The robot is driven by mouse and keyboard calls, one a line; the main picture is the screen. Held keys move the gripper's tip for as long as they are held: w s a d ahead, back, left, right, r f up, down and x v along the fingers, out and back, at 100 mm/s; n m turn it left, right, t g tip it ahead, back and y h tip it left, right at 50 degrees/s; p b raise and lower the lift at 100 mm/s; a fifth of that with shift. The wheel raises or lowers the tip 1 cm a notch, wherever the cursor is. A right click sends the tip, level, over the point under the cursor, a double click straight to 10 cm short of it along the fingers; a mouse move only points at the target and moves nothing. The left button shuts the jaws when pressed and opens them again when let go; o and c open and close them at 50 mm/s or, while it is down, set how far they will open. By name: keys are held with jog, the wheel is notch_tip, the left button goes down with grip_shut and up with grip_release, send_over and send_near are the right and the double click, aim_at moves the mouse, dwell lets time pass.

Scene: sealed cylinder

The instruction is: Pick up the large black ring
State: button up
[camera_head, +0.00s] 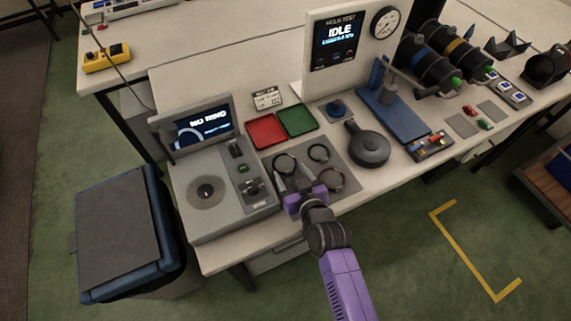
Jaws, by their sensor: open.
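Several dark rings lie on a grey mat (349,184) at the front of the bench. One ring (295,160) is at the mat's back left, a smaller-looking ring (328,153) at its back right, and another ring (342,181) at its front right. I cannot tell for sure which one is the large black ring. My gripper (293,177) is open over the mat's left side, with its fingers pointing toward the back-left ring. I see nothing between the fingers. My purple gripper body hides the mat's front-left part. The height above the mat is unclear.
A grey device with a "NO RING" screen (205,129) stands left of the mat. A red tray (266,131) and a green tray (297,120) lie behind it. A round black object (368,146) stands close on the right. A panel reading "IDLE" (338,40) rises behind.

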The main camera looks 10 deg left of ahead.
jog(key=shift+w, duration=0.1)
jog(key=shift+f, duration=0.1)
grip_shut()
dwell(0.3)
